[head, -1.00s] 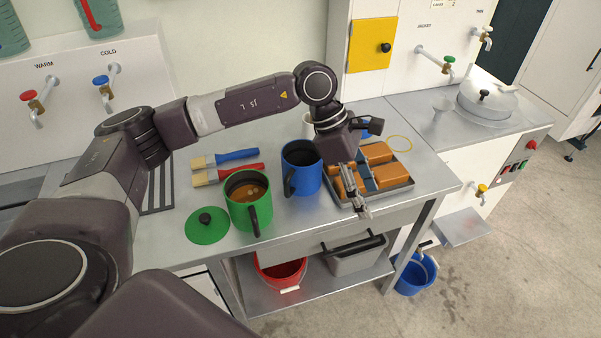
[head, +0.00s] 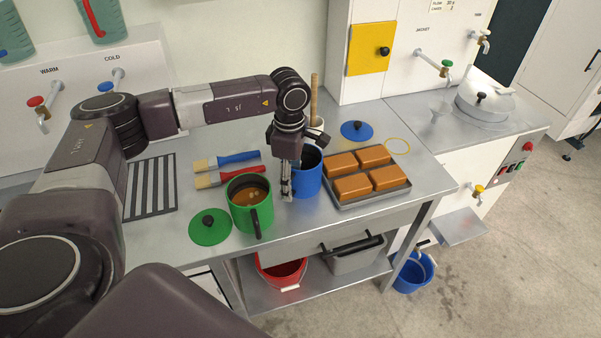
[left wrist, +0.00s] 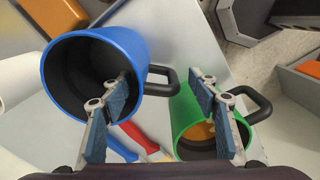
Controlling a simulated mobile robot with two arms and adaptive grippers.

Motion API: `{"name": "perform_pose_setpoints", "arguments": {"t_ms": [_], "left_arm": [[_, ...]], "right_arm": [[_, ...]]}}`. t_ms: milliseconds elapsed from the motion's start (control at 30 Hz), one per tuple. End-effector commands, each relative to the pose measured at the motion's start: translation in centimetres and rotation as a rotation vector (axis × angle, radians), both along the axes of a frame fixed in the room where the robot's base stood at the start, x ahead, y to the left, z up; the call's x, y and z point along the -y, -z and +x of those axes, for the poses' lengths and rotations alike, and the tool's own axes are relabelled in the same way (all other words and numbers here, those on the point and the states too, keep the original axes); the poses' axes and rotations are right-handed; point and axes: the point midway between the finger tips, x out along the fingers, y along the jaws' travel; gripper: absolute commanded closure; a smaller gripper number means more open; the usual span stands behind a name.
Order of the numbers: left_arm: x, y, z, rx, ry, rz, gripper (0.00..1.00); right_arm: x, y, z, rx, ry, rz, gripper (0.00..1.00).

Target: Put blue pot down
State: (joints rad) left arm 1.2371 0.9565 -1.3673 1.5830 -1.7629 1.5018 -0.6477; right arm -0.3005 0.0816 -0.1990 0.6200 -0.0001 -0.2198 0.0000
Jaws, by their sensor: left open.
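The blue pot (head: 309,180) stands upright on the steel table, beside the green pot (head: 243,215), which holds brown liquid. My left gripper (head: 286,188) points down at the blue pot's near left side, where it hides the handle. In the left wrist view the blue pot (left wrist: 128,45) looks dark and empty inside. Its black handle (left wrist: 172,80) shows between the open, spread fingers. One finger overlaps the pot's mouth; I cannot tell whether it touches. The green pot (left wrist: 184,112) lies behind the other finger. My right gripper is out of view.
A tray (head: 371,202) with several orange-brown blocks lies close on the right. Two brushes (head: 235,158) lie behind the pots. A green lid (head: 209,228) lies left, a blue lid (head: 357,131) at the back. A striped rack (head: 151,185) is further left.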

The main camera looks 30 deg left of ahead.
Motion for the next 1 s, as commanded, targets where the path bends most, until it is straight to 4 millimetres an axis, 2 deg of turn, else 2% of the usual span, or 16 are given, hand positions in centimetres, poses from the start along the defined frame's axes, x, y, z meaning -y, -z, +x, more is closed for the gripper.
{"name": "perform_pose_setpoints", "arguments": {"t_ms": [33, 100, 233, 533, 1000], "left_arm": [[-0.3, 0.4, -0.3, -0.006, -0.002, 0.001, 0.45], [-0.6, 1.4, -0.5, -0.006, -0.001, 0.001, 0.45], [-0.5, 3.2, -0.3, -0.003, 0.000, 0.000, 0.45], [-0.4, 3.8, -0.3, -0.001, 0.000, 0.000, 0.46], [-0.4, 3.8, -0.3, -0.001, 0.000, 0.000, 0.98]], "right_arm": [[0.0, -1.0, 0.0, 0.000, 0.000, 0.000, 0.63], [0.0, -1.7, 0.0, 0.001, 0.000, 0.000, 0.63], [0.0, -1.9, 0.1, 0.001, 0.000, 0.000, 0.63], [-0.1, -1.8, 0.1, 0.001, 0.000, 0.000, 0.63], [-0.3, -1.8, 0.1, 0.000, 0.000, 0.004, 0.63]]}}
